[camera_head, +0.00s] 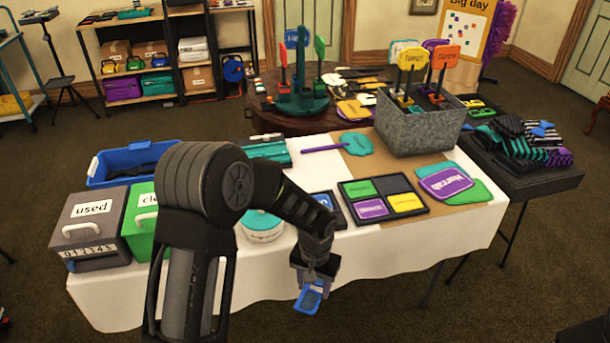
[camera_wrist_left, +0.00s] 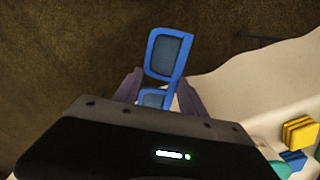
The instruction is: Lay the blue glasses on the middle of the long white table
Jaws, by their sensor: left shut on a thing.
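The blue glasses (camera_head: 309,299) have dark lenses and hang from my left gripper (camera_head: 312,284) in the head view. That gripper is shut on them, just off the front edge of the long white table (camera_head: 400,246), with brown floor behind them. In the left wrist view the glasses (camera_wrist_left: 168,55) stick out past the fingers of the left gripper (camera_wrist_left: 158,92), and part of them is hidden by the gripper body. My right gripper is in neither view.
A tray of coloured cards (camera_head: 384,188), a purple sign (camera_head: 446,182) and a metal bin (camera_head: 410,125) stand on the table's right part. A round white and teal tin (camera_head: 262,229), grey box (camera_head: 92,222) and blue crate (camera_head: 104,172) are left. The front strip is bare.

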